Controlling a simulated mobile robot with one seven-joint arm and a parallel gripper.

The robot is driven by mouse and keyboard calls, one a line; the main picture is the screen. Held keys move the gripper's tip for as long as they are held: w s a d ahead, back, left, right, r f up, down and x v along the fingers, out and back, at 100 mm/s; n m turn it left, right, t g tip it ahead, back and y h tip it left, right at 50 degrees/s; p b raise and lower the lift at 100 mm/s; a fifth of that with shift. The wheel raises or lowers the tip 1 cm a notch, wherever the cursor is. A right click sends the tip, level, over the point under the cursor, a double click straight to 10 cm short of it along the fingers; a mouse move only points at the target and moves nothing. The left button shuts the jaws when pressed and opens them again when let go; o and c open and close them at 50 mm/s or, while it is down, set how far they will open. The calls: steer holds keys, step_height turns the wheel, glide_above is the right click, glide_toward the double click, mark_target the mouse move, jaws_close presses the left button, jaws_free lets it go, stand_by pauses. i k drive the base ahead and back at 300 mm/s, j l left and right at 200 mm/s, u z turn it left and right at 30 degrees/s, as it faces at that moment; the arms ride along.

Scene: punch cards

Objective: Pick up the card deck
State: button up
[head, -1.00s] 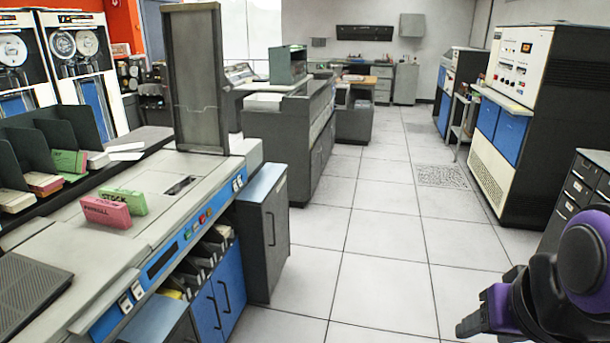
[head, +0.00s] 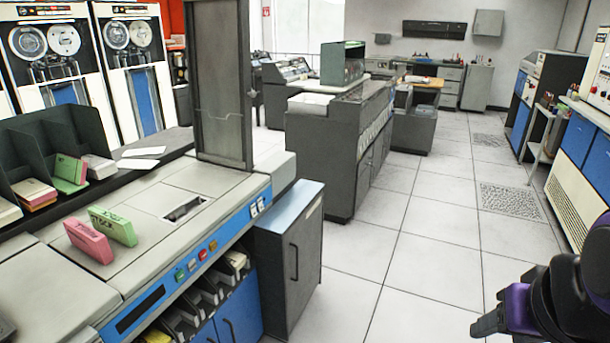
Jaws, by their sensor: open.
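A pink card deck (head: 89,241) and a green card deck (head: 113,226) stand on edge close together on the grey top of the card machine (head: 170,222) at the left. Both have dark lettering, too small to read surely. More decks sit in the dark slotted rack (head: 62,130) behind, among them a green and pink one (head: 69,172). I cannot tell which deck the task means. My gripper (head: 488,322) is open at the bottom right, partly cut off by the frame edge, far from the decks, over the floor.
The card machine's front has blue doors and a button strip (head: 200,255). A grey cabinet (head: 290,255) adjoins its right end, and a tall dark panel (head: 222,85) rises behind. Tiled floor (head: 415,250) is free in the middle. Blue and white cabinets (head: 580,150) line the right.

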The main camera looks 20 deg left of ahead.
mark_target(90, 241)
steer(key=i+j+z, duration=0.1)
steer(key=i+z, duration=0.2)
steer(key=i+j+z, duration=0.3)
steer(key=i, duration=0.15)
steer(key=j+z, duration=0.1)
steer(key=z, duration=0.7)
steer(key=j+z, duration=0.15)
steer(key=z, duration=0.7)
steer(key=j+z, duration=0.15)
steer(key=z, duration=0.65)
steer(key=j+z, duration=0.1)
steer(key=z, duration=0.7)
steer(key=k+z, duration=0.1)
steer(key=z, duration=0.75)
steer(key=k+z, duration=0.1)
steer(key=z, duration=1.5)
steer(key=k+l+z, duration=0.1)
steer(key=z, duration=0.75)
